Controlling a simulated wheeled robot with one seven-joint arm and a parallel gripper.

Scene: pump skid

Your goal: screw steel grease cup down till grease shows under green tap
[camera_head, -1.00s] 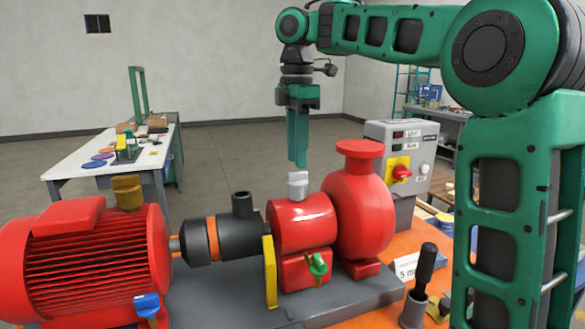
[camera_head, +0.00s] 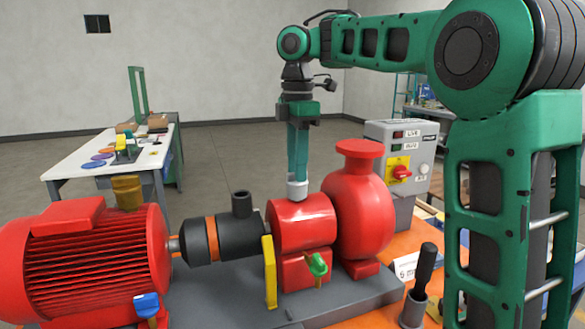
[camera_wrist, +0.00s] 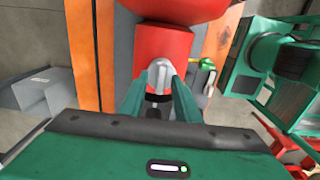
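The steel grease cup (camera_head: 297,189) sits upright on top of the red bearing housing (camera_head: 303,222). My gripper (camera_head: 297,178) points straight down with its fingertips at the cup. In the wrist view the cup (camera_wrist: 162,76) lies between my two green fingertips (camera_wrist: 161,83); I cannot tell whether both press on it. The green tap (camera_head: 317,265) is on the housing's lower front, and it also shows at the right of the cup in the wrist view (camera_wrist: 207,65). Under the tap I can make out no grease at this size.
A red pump casing (camera_head: 365,215) stands close right of the cup. A yellow guard (camera_head: 270,270), a black coupling (camera_head: 232,238) and the red motor (camera_head: 85,260) are to the left. A grey control box (camera_head: 405,160) stands behind.

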